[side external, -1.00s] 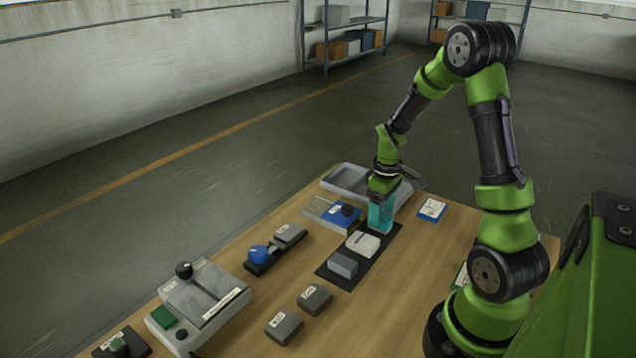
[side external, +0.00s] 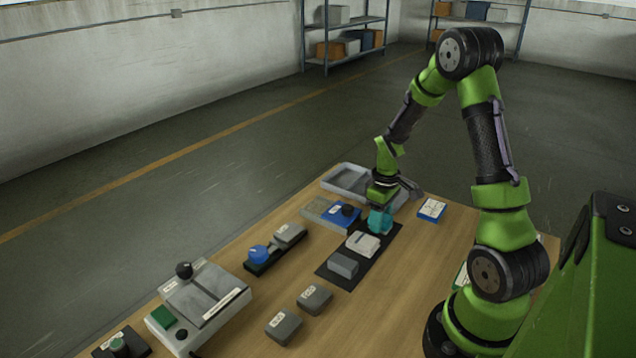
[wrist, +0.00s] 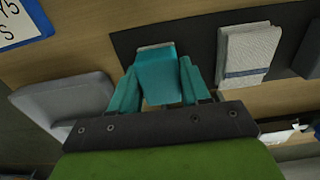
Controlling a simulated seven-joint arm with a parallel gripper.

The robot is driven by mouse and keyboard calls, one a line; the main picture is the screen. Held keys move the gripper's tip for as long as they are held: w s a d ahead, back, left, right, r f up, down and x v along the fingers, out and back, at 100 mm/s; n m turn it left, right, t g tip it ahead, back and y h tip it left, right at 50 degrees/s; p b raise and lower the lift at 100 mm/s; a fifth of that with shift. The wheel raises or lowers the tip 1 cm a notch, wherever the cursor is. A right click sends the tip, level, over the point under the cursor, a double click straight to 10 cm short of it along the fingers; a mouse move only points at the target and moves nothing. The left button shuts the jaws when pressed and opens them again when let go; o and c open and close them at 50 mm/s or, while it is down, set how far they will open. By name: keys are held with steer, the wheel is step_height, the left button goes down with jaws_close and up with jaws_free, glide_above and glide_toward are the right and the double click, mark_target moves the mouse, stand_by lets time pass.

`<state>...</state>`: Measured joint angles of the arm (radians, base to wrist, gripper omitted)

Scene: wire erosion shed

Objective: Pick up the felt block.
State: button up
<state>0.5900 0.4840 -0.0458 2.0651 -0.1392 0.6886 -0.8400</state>
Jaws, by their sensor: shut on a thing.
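My gripper (wrist: 158,82) has its two teal fingers closed around the sides of a teal block with a pale edge, the felt block (wrist: 156,70). In the side external view my gripper (side external: 380,222) is low over the far end of the dark mat (side external: 328,272). There the fingers and the block blend into one teal shape, so the block's outline is hard to make out. I cannot tell whether the block touches the mat.
A folded white cloth (side external: 363,244) and a grey block (side external: 342,264) lie along the mat. A grey tray (side external: 349,178) and a blue-based item (side external: 342,214) are close by. A blue-bordered card (side external: 432,209) lies right. Bare wood shows right of the mat.

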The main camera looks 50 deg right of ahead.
step_height(320, 180, up, 10)
steer(key=shift+r, duration=0.1)
steer(key=o, duration=0.5)
steer(key=c, duration=0.4)
steer(key=shift+a, duration=0.1)
steer(key=shift+n, duration=0.6)
steer(key=w+f, duration=0.1)
steer(key=w, duration=0.2)
steer(key=w+a, duration=0.1)
steer(key=w, duration=0.1)
steer(key=w+a+f, duration=0.1)
steer(key=w, duration=0.2)
steer(key=shift+w+f, duration=0.3)
steer(key=shift+w, duration=0.05)
steer(key=shift+m, duration=0.4)
steer(key=w, duration=0.2)
steer(key=w+a, duration=0.1)
steer(key=w, duration=0.4)
steer(key=shift+w+a+r, duration=0.15)
steer(key=shift+w+a, duration=0.05)
steer(key=shift+w, duration=0.2)
steer(key=shift+w+d+r, duration=0.1)
steer(key=shift+w+r, duration=0.15)
steer(key=shift+f, duration=2.9)
